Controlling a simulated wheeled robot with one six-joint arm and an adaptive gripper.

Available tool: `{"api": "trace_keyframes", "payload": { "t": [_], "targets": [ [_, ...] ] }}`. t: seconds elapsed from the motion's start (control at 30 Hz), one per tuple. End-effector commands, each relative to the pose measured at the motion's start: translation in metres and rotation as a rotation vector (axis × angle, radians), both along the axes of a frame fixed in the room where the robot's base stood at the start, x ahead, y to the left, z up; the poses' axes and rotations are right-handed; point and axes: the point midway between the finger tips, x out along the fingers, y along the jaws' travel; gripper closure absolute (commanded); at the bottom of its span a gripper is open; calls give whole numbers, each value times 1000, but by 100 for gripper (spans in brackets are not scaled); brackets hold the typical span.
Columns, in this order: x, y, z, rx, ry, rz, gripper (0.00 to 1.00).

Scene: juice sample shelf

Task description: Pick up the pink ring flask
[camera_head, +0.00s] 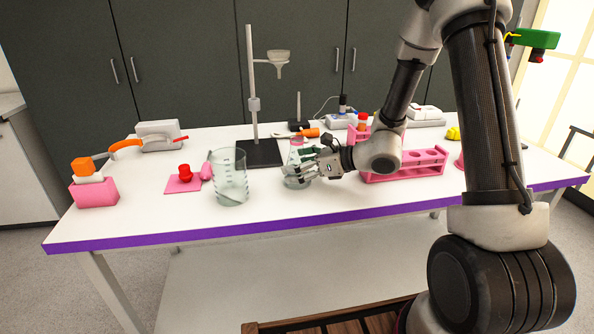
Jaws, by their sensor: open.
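The flask with a pink ring (296,183) stands upright on the white table, right of the large glass beaker. Its neck shows above my gripper and its lower body below. My gripper (294,166) reaches in from the right at the height of the flask's middle and overlaps it in the picture. The jaws are open. They hide part of the flask, and I cannot tell whether they touch it or how far the flask is between them.
The glass beaker (229,180) stands close on the left. A retort stand (251,105) with a dark base is behind. A pink tube rack (408,167) is at the right, near my arm. The front edge of the table (190,236) is purple and clear.

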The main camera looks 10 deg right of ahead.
Motion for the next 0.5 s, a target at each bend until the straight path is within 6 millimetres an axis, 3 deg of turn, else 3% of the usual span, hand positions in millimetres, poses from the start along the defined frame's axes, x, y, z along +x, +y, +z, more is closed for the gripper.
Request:
{"api": "trace_keyframes", "payload": {
  "t": [0.23, 0.5],
  "targets": [
    [1, 1, -1, -1, 0, 0, 15],
    [1, 1, -1, -1, 0, 0, 64]
  ]
}}
